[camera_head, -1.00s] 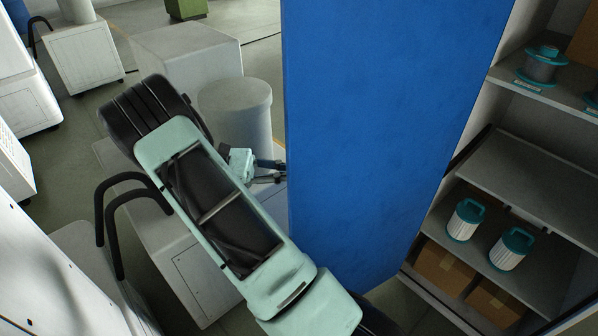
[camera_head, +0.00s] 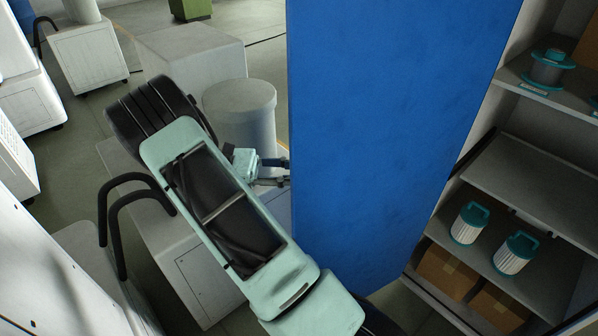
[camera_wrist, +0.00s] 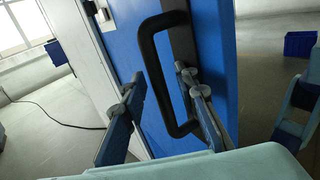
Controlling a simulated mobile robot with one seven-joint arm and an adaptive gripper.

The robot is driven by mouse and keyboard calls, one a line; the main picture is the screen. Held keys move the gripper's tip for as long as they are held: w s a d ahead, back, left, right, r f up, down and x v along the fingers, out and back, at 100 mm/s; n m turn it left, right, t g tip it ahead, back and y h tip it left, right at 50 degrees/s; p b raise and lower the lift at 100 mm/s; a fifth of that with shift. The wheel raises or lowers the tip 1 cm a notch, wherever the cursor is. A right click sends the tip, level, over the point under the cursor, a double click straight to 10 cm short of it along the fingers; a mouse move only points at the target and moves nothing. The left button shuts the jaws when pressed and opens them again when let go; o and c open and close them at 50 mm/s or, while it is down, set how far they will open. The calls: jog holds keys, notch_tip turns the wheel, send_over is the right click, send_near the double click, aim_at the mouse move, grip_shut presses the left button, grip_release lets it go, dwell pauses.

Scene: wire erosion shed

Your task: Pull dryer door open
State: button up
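The blue panel (camera_head: 385,130), which I take to be the dryer door, stands tall in the middle of the head view. In the wrist view the blue door (camera_wrist: 214,60) carries a black bar handle (camera_wrist: 164,92). My gripper (camera_wrist: 160,75) is at this handle, with one finger on each side of the bar. The fingers stand apart, and a gap shows between the right finger and the bar. In the head view my gripper (camera_head: 287,172) is at the panel's left edge, and the handle is hidden there.
Shelves (camera_head: 535,180) with teal-capped filters (camera_head: 469,222) and cardboard boxes stand to the right. A grey cylinder (camera_head: 240,110) and pale cabinets (camera_head: 190,55) are behind my arm. A white machine (camera_head: 50,270) with black tube handles is at the left. A cable lies on the floor.

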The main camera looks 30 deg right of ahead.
jog(key=v, duration=1.2)
jog(key=shift+a, duration=0.1)
